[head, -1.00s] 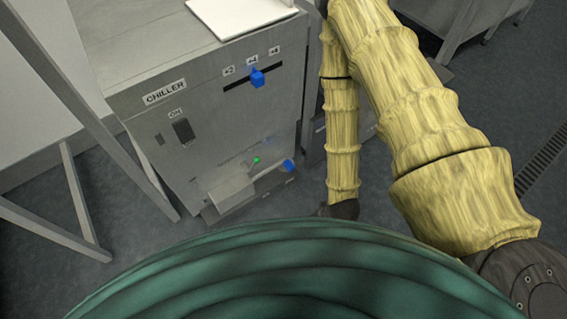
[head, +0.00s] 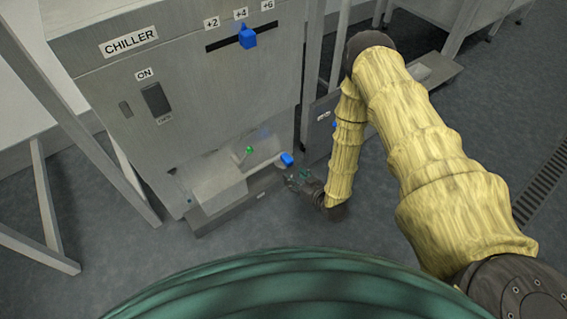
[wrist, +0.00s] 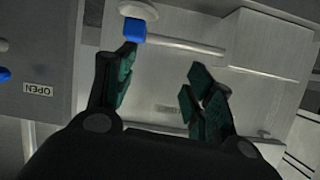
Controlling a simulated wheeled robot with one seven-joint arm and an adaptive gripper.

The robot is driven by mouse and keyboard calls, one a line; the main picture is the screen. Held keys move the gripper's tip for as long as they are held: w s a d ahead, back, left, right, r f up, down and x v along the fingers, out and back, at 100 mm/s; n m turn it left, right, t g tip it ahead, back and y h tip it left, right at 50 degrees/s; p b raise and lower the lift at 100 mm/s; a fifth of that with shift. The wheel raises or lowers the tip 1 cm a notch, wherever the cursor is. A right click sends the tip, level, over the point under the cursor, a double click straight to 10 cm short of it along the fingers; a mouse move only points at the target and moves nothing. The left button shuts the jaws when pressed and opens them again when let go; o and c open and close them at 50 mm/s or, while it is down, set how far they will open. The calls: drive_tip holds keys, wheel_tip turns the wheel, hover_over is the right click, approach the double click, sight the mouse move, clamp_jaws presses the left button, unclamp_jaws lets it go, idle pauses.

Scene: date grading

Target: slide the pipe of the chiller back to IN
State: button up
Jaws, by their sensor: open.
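The chiller (head: 205,110) is a grey metal cabinet with a low open recess at its front. A blue handle (head: 286,159) stands at the right end of this recess. In the wrist view a blue handle (wrist: 134,30) sits under a pale round disc, with a thin light pipe (wrist: 185,44) running right from it. My gripper (head: 302,178) is open and empty, just right of and below the handle in the head view. In the wrist view my gripper (wrist: 160,65) has the handle just beyond its left fingertip, not between the fingers. I cannot read the IN mark.
A blue slider (head: 247,37) stands near +4 on the chiller's upper front, above a switch (head: 156,99) marked ON. A green knob or light (head: 249,150) shows in the recess. A neighbouring unit bears an OPEN label (wrist: 38,90). Grey floor in front is clear.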

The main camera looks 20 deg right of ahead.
sight(284, 154)
drive_tip(key=w+d+f+t+b, duration=0.1)
drive_tip(key=w+f+b, duration=0.1)
drive_tip(key=w+d+f+n+t+y+b, duration=0.1)
drive_tip(key=w+f+b, duration=0.1)
drive_tip(key=b, duration=0.1)
drive_tip(key=w+d+f+t+b, duration=0.1)
drive_tip(key=w+f+t+b, duration=0.1)
drive_tip(key=shift+d+y+b, duration=0.15)
drive_tip(key=shift+y+b, duration=0.15)
drive_tip(key=shift+y, duration=0.1)
drive_tip(key=b+x, duration=0.3)
drive_tip(key=x, duration=0.6)
drive_tip(key=shift+w+r+b, duration=0.1)
drive_tip(key=shift+w+b, duration=0.15)
drive_tip(key=shift+b, duration=0.05)
drive_tip(key=shift+w+a+r, duration=0.1)
drive_tip(key=shift+w+a, duration=0.15)
drive_tip(key=shift+w, duration=0.45)
drive_tip(key=shift+a, duration=0.1)
clamp_jaws()
